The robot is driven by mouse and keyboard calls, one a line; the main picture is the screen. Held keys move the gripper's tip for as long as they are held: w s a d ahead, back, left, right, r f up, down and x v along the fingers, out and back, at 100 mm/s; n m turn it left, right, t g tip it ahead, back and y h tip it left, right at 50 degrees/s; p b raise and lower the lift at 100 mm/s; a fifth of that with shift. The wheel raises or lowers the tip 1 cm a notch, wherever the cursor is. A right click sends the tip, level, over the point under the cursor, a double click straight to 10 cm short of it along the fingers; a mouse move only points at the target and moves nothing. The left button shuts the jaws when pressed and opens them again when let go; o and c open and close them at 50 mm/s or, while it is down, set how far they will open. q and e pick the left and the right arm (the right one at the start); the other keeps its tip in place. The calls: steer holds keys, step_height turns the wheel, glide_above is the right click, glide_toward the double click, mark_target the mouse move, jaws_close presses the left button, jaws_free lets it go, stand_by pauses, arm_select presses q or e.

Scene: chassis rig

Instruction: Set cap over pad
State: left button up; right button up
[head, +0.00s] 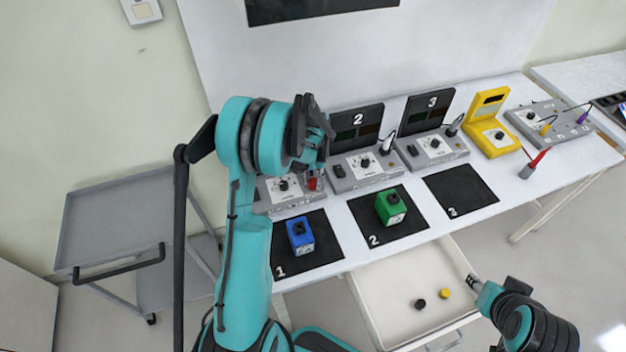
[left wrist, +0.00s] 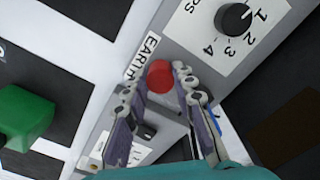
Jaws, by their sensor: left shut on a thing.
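A round red cap (left wrist: 160,76) is between the fingertips of my left gripper (left wrist: 157,84), which is shut on it. In the left wrist view the cap is beside the EARTH label (left wrist: 142,56) of a grey device. The pad is not seen; whether the cap touches the device cannot be told. In the head view the left gripper (head: 316,160) is over the leftmost grey device (head: 283,187), with red (head: 312,183) showing below it. My right gripper (head: 474,284) is by the open drawer, too small to read.
A blue box (head: 299,236) and a green box (head: 390,208) stand on black mats 1 and 2; mat 3 (head: 460,190) is bare. The open drawer (head: 385,290) holds a black cap (head: 420,304) and a yellow cap (head: 444,293). More devices line the table's back.

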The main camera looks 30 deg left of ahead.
arm_select(q)
steer(key=shift+f, duration=0.15)
steer(key=o, duration=0.8)
steer(key=shift+o, duration=0.2)
step_height(320, 180, up, 12)
steer(key=shift+d, duration=0.1)
